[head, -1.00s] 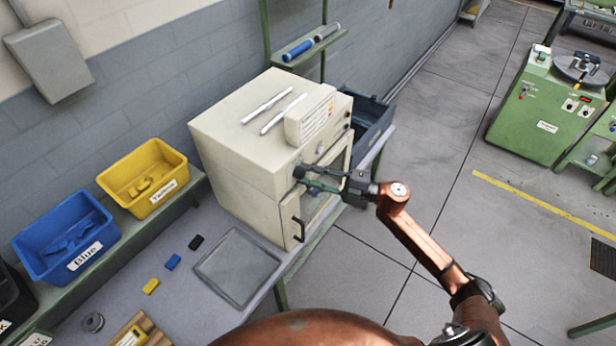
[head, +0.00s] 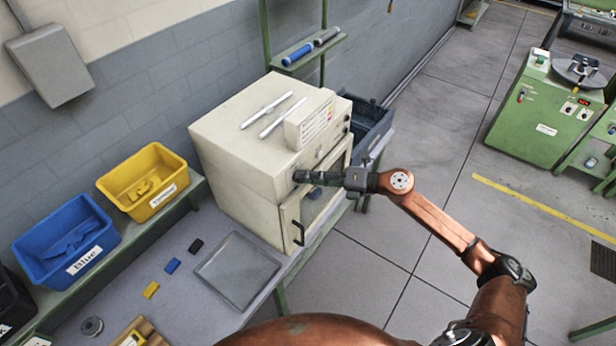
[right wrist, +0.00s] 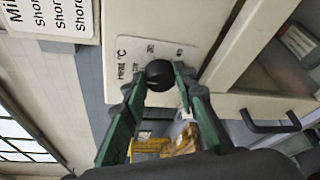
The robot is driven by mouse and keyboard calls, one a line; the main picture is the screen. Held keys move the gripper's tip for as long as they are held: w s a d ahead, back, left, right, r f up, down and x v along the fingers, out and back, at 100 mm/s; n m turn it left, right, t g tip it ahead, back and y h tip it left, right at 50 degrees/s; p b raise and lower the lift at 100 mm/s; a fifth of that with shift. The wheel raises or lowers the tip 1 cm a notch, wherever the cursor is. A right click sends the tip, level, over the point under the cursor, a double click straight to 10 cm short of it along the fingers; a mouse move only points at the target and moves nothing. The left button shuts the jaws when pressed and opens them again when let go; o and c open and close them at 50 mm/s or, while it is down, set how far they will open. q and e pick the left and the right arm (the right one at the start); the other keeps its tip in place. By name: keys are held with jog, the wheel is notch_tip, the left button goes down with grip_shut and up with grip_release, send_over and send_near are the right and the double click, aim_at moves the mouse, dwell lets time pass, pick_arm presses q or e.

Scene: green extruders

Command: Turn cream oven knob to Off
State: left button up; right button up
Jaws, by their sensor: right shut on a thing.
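The cream oven (head: 235,135) stands on the bench against the wall, with its front facing right. My right gripper (head: 302,176) reaches its front from the right, above the door handle. In the right wrist view the black oven knob (right wrist: 159,74) sits on a pale panel marked "Heat °C". The green fingers of my right gripper (right wrist: 160,80) are shut on the knob, one on each side. The knob's pointer cannot be made out. In the head view the gripper hides the knob. My left gripper is not in view.
The oven door's dark handle (right wrist: 270,122) is close to the right of the gripper in the wrist view. A grey tray (head: 237,270), a yellow bin (head: 150,180) and a blue bin (head: 65,240) are left of the oven.

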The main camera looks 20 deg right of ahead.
dwell(0.4)
jog(key=o, duration=1.2)
jog(key=shift+c, duration=0.2)
jog(key=v, duration=1.2)
jog(key=shift+r, duration=0.15)
jog(key=shift+s+a, duration=0.1)
